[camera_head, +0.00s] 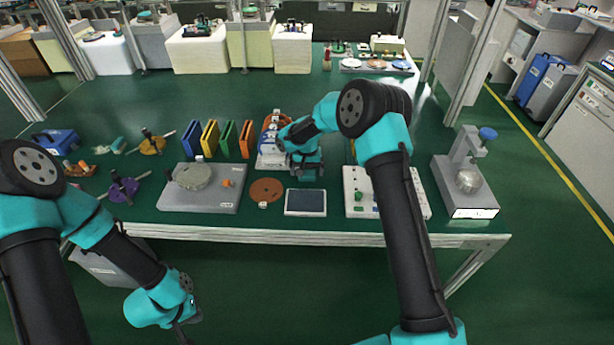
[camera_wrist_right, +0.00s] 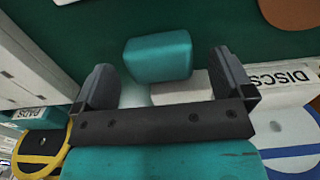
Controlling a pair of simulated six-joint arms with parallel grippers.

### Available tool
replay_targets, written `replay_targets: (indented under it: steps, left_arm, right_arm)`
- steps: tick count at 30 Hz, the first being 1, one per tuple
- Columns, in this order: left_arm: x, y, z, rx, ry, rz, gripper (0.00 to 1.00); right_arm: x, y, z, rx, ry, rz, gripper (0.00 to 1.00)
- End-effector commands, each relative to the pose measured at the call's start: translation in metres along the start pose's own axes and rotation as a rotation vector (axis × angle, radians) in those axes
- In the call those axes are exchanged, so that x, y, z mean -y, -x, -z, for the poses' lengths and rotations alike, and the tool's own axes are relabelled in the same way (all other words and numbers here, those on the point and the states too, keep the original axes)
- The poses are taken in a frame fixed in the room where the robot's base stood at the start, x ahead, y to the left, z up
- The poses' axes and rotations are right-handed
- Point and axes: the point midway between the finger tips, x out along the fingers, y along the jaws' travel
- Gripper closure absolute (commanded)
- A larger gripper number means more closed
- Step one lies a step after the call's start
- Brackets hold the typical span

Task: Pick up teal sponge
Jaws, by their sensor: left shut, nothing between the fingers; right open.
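The teal sponge (camera_wrist_right: 158,57) is a rounded block in the right wrist view. It lies between and slightly beyond the two dark fingers of my right gripper (camera_wrist_right: 162,62), which are spread wide. Gaps show on both sides, and I cannot tell how far above it the fingers are. In the head view my right gripper (camera_head: 305,168) is over the middle of the table, and I cannot separate the sponge from the teal of my arm there. My left gripper (camera_head: 187,318) is shut and empty, low in front of the table's near edge.
A tray labelled DISCS (camera_wrist_right: 292,130) is close beside the right gripper. A brown disc (camera_head: 266,190), a dark tablet (camera_head: 306,202) and a white board (camera_head: 357,192) surround it. Colored upright plates (camera_head: 228,138) and a grey plate (camera_head: 200,200) stand left.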

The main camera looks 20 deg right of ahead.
Motion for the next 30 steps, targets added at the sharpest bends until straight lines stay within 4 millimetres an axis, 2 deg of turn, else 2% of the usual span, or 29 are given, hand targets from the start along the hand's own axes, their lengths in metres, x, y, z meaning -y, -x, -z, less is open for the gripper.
replay_targets:
  steps: [1,5,19,30]
  left_arm:
    - [0.0,0.0,0.0,0.0,0.0,0.0,1.0]
    - [0.0,0.0,0.0,0.0,0.0,0.0,1.0]
    - [0.0,0.0,0.0,0.0,0.0,0.0,1.0]
    - [0.0,0.0,0.0,0.0,0.0,0.0,1.0]
  right_arm:
    - [-0.0001,-0.0077,-0.0003,0.002,0.0,-0.001,0.01]
    - [-0.0003,-0.0165,0.0003,-0.001,-0.001,0.0,0.01]
    - [-0.0002,-0.0171,0.0002,-0.001,-0.001,0.0,0.01]
    - [-0.0002,-0.0171,0.0002,-0.001,-0.001,0.0,0.36]
